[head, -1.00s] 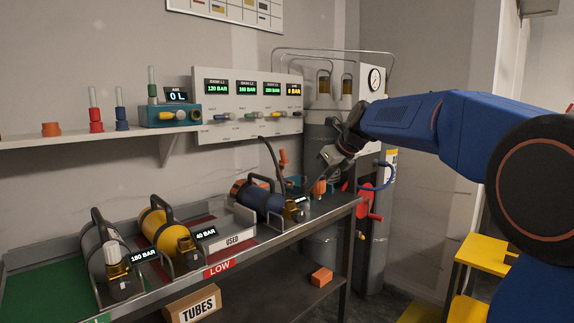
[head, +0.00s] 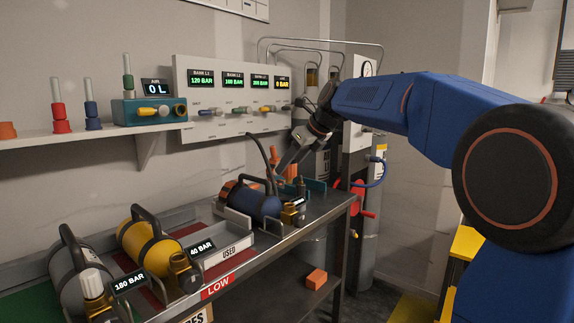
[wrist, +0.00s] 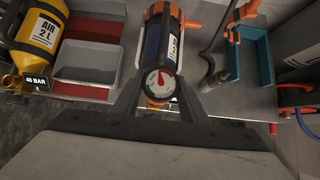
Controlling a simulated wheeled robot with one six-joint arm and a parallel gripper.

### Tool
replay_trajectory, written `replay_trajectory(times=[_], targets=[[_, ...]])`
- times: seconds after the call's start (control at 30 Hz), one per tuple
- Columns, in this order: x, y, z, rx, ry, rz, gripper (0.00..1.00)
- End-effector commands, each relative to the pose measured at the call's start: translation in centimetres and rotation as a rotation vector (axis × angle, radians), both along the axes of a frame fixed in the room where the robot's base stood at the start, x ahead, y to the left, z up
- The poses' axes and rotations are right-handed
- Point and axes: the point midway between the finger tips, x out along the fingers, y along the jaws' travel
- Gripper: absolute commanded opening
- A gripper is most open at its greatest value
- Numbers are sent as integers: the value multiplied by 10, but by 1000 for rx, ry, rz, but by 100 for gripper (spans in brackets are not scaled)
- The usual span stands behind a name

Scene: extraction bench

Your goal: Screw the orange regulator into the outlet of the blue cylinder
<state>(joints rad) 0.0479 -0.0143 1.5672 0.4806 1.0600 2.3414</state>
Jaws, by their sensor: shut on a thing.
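The blue cylinder (head: 258,204) lies on its side at the far right of the bench, with a brass valve (head: 290,214) at its right end. In the wrist view the cylinder (wrist: 151,40) is dark blue with a white label and orange trim. My gripper (head: 281,170) points down above the cylinder. In the wrist view its fingers are shut on the regulator; its round gauge (wrist: 157,83) faces the camera between them. The regulator's orange body is mostly hidden. A little brass shows under the gauge. I cannot tell whether regulator and outlet touch.
A yellow cylinder (head: 146,243) and a grey cylinder (head: 76,273) lie farther left. A grey bin marked USED (head: 229,252) is beside the blue cylinder. A teal tray (wrist: 256,58) and dark hose (wrist: 213,45) are close right. A valve panel (head: 228,126) is behind.

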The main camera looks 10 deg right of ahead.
Motion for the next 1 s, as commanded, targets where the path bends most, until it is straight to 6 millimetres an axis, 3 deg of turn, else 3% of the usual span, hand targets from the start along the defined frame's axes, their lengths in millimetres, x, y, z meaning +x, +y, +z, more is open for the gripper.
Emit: replay_trajectory(times=[0.27,1.0], targets=[[-1,-1,-5,1,0,2,7],[-1,-1,-55,2,-1,2,7]])
